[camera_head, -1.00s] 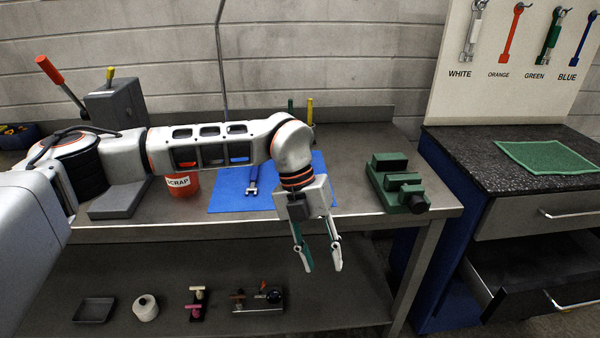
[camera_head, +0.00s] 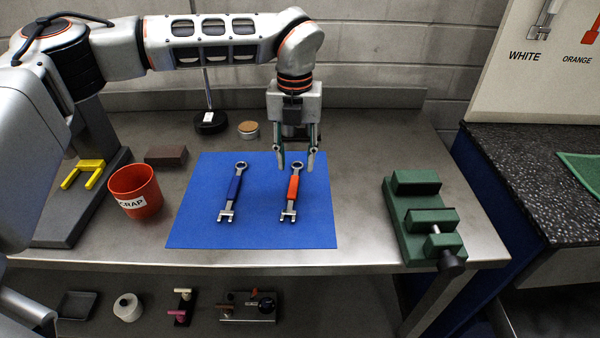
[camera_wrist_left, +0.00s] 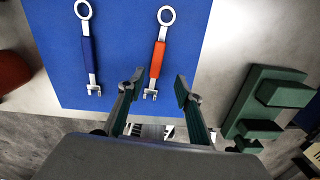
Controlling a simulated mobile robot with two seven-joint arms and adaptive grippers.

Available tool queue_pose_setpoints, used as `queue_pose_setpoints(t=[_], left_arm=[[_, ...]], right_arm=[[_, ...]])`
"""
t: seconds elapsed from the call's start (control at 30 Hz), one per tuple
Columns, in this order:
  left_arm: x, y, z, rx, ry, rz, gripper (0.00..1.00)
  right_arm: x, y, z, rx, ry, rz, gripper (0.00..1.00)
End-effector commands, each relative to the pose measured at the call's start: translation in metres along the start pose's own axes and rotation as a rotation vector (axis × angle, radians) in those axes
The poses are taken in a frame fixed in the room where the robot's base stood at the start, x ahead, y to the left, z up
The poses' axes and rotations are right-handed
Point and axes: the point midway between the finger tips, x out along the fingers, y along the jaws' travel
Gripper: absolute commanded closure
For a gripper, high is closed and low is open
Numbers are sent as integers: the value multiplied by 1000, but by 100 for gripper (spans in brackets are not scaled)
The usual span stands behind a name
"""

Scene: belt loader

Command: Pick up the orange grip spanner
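The orange grip spanner (camera_head: 293,189) lies on the right part of a blue mat (camera_head: 190,232), its ring end toward the back and its open jaw toward the front. A blue grip spanner (camera_head: 234,188) lies to its left on the same mat. My left gripper (camera_head: 297,168) points down near the ring end, open and empty. In the left wrist view the orange grip spanner (camera_wrist_left: 157,59) shows ahead of and between the parted fingers (camera_wrist_left: 160,88). The gripper appears above the mat, not touching the spanner. My right gripper is not in view.
A green vise (camera_head: 422,218) stands right of the mat. A red scrap bin (camera_head: 135,190) and a brown block (camera_head: 166,155) stand to the left. A round lidded tin (camera_head: 248,129) is behind. The shelf below holds several small items.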

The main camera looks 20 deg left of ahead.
Motion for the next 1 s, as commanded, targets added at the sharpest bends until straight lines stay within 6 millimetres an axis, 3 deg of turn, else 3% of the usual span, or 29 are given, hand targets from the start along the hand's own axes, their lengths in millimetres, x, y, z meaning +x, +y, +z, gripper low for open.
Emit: queue_pose_setpoints(t=[0.3, 0.63, 0.97, 1.0], left_arm=[[28, 1, -1, 0, 2, 0, 65], [70, 8, 0, 0, 2, 0, 65], [78, 7, 0, 1, 1, 0, 65], [78, 7, 0, 1, 1, 0, 73]], right_arm=[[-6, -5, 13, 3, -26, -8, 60], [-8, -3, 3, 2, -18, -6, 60], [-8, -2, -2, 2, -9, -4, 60], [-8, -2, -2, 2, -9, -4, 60]])
